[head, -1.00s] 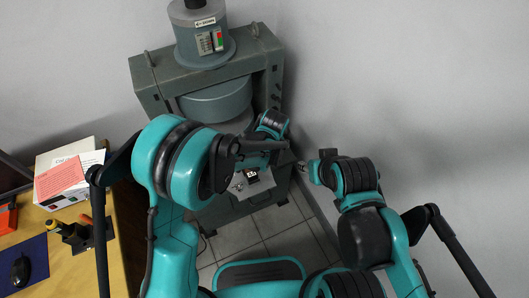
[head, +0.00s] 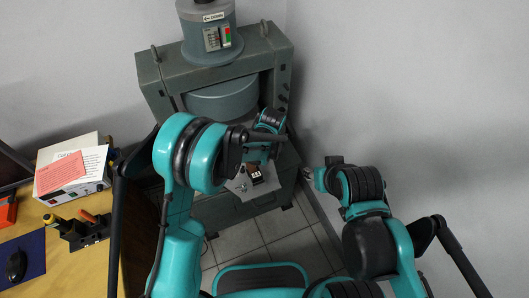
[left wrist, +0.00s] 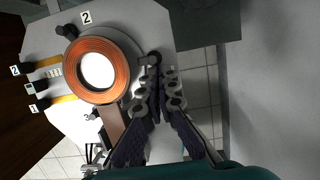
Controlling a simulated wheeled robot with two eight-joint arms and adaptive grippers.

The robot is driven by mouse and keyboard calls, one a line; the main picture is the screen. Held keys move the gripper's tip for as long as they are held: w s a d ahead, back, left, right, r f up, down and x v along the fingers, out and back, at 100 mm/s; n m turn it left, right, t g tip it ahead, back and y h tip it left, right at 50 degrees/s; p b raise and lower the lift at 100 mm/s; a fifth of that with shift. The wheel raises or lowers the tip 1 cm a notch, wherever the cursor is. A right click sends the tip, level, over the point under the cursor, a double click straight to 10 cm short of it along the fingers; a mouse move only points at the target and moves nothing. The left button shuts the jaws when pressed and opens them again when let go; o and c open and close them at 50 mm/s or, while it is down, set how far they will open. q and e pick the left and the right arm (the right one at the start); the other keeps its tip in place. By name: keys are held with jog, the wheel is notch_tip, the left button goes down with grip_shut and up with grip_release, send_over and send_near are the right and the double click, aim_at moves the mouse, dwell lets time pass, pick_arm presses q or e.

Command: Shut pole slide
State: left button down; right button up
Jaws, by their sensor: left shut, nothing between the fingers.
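The grey magnet frame (head: 153,72) stands at the back, with its round lower body (head: 222,101) under the crossbeam. In the left wrist view, a copper coil ring (left wrist: 122,72) surrounds a bright round pole face (left wrist: 97,70). A dark knob (left wrist: 155,58) sits at the ring's right side. My left gripper (left wrist: 157,80) is shut and empty, its fingertips just below this knob; contact cannot be told. In the head view its fingers are hidden by my arm. My right gripper (head: 309,173) is right of the frame, away from it; its fingers are too small to judge.
A second dark knob (left wrist: 67,31) is by a "2" label. A dark block (left wrist: 208,22) lies right of the fingertips. A wooden table (head: 85,262) with a white box (head: 92,183) and tools is at left. Walls close the corner behind and right.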

pick_arm(q)
jog(key=w+a, duration=0.1)
jog(key=w, duration=0.2)
jog(key=w+a, duration=0.1)
jog(key=w, duration=0.2)
jog(key=w+a, duration=0.1)
jog(key=w, duration=0.2)
jog(key=shift+s+d, duration=0.1)
jog(key=shift+s, duration=0.05)
